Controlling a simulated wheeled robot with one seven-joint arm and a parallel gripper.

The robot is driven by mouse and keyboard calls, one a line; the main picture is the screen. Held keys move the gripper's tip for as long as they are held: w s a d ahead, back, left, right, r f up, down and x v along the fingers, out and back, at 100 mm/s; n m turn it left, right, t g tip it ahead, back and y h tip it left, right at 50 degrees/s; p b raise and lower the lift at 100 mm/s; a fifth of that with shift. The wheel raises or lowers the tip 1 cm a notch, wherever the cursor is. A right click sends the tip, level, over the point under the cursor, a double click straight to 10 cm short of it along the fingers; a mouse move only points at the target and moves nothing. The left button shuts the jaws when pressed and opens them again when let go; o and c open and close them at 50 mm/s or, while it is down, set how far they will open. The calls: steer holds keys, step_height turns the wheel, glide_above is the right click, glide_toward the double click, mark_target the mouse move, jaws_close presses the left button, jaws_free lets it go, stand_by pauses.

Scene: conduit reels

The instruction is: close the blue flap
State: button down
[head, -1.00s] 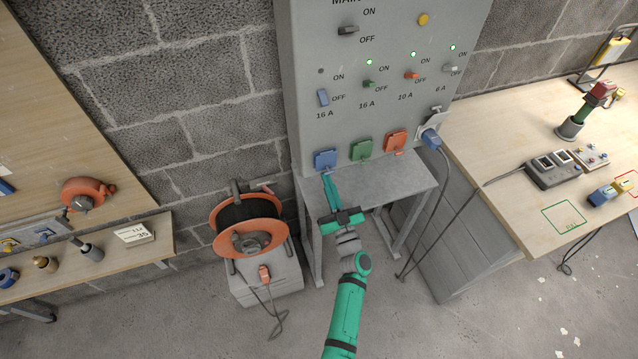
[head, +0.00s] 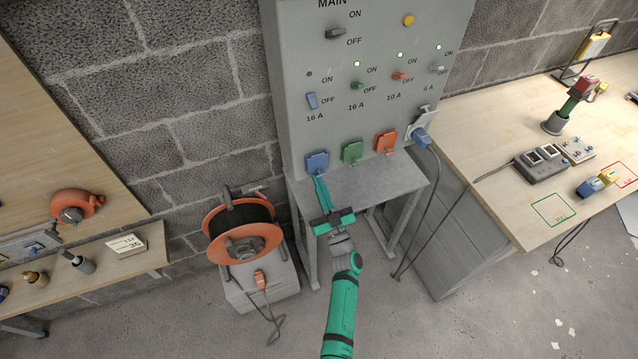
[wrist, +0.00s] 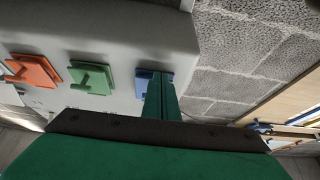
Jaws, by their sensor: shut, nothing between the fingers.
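The blue flap (head: 317,161) is at the lower left of the grey panel, left of the green flap (head: 352,151) and the orange flap (head: 385,141). It lies close to the panel face; whether it is fully flush I cannot tell. My gripper (head: 319,178) is shut and empty, with its fingertips at the lower edge of the blue flap. In the wrist view the fingers (wrist: 160,85) overlap the blue flap (wrist: 142,80) and hide much of it. Whether they touch it is not clear.
A grey shelf (head: 385,185) juts out below the flaps, under my gripper. A blue plug (head: 421,137) with a cable sits in the right socket. An orange cable reel (head: 243,250) stands at the left. A wooden workbench (head: 500,190) is at the right.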

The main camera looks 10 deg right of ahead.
steer(key=v, duration=1)
steer(key=shift+s+f, duration=0.2)
steer(key=shift+s, duration=0.15)
steer(key=s+a+f+g+y, duration=0.1)
steer(key=s+a+f+g, duration=0.5)
steer(key=a+f, duration=0.45)
steer(key=s+a+f+m+g+h, duration=0.1)
steer(key=s+a+f+g, duration=0.15)
steer(key=s, duration=0.45)
steer(key=s+a+f+m+g+h, duration=0.1)
steer(key=s+a+f, duration=0.15)
steer(key=s, duration=0.35)
steer(key=s+d+r+m+h, duration=0.1)
steer(key=s+d+r+h, duration=0.1)
steer(key=s+r, duration=0.3)
steer(key=s+d+r+h, duration=0.1)
steer(key=s+r+h, duration=0.15)
steer(key=s, duration=0.55)
steer(key=s+r+t+y, duration=0.1)
steer(key=s+r, duration=0.3)
steer(key=r, duration=1.2)
steer(key=shift+s+a+r+n+t, duration=0.2)
steer(key=shift+s+r+n+t, duration=0.15)
steer(key=shift+t, duration=0.2)
